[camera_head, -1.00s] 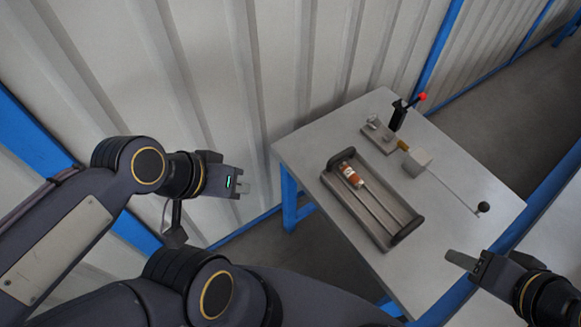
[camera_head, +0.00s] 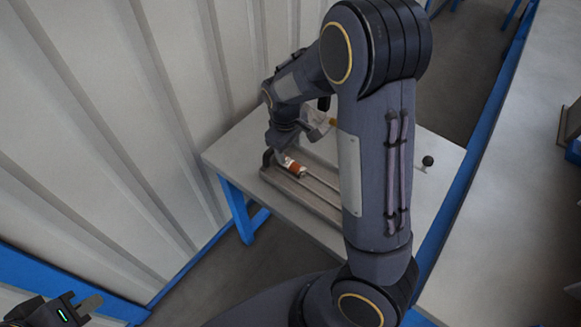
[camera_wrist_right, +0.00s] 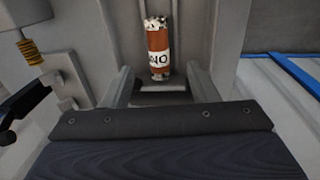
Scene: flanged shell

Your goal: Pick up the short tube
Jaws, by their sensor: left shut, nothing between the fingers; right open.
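The short tube (camera_head: 292,167), orange-brown with a white label and speckled ends, lies in the grey tray (camera_head: 318,206) on the table. In the right wrist view the tube (camera_wrist_right: 159,45) is straight ahead, its near end close to the gap between the fingertips. My right gripper (camera_wrist_right: 159,72) is open, one finger on each side of that gap, and the tube is not gripped. In the head view my right arm hides part of the tray and most of that gripper. My left gripper (camera_head: 90,303) is shut and empty at the lower left, far from the table.
A ball-ended rod (camera_head: 427,161) extends on the table right of my arm. In the right wrist view a fixture with a yellow ribbed part (camera_wrist_right: 31,51) stands left of the tray. A corrugated wall (camera_head: 130,130) rises close to the table's left side.

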